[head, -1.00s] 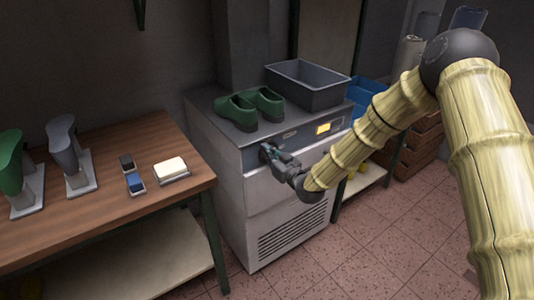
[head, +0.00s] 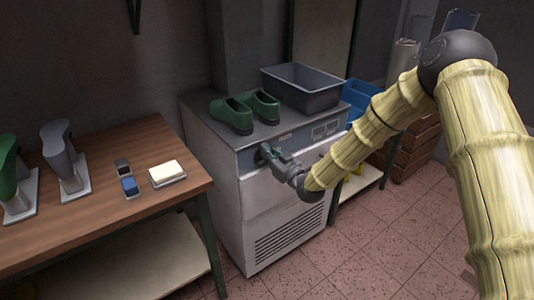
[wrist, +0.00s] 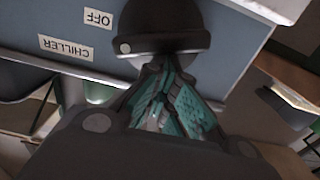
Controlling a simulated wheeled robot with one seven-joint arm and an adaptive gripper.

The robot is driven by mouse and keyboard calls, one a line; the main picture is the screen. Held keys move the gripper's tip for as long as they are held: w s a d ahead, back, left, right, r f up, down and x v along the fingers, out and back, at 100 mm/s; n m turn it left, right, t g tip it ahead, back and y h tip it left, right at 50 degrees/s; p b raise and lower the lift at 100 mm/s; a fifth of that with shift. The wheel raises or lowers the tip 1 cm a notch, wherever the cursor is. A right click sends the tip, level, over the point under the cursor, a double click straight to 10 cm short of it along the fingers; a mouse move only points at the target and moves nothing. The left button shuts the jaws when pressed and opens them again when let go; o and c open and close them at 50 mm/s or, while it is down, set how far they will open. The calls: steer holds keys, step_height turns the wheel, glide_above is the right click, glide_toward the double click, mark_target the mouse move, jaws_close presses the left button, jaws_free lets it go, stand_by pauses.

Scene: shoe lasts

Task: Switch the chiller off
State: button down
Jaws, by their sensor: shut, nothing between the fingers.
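The chiller (head: 260,195) is a grey cabinet with a blue-grey control strip along its upper front. Its small display (head: 326,130) is dark in the head view. In the wrist view a dark round knob (wrist: 165,28) with a white dot on its rim sits on the panel. The labels OFF (wrist: 98,19) and CHILLER (wrist: 62,47) appear upside down left of it, and the dot is on that side. My gripper (wrist: 163,72) is shut and empty, its tips at the knob's edge; whether they touch is unclear.
Green shoes (head: 232,115) and a grey tub (head: 303,88) stand on the chiller. A wooden table (head: 90,225) at the left holds shoe lasts (head: 64,158) and small blocks. Blue bins (head: 360,98) and brown crates (head: 412,150) stand right. Tiled floor in front is open.

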steer(key=shift+d+f, duration=0.3)
steer(key=shift+f, duration=0.25)
steer(key=shift+r, duration=0.1)
steer(key=r+p+v, duration=0.1)
steer(key=v, duration=0.7)
steer(key=shift+s+r, duration=0.15)
steer(key=shift+s, duration=0.15)
stand_by(0.3)
steer(key=shift+d, duration=0.15)
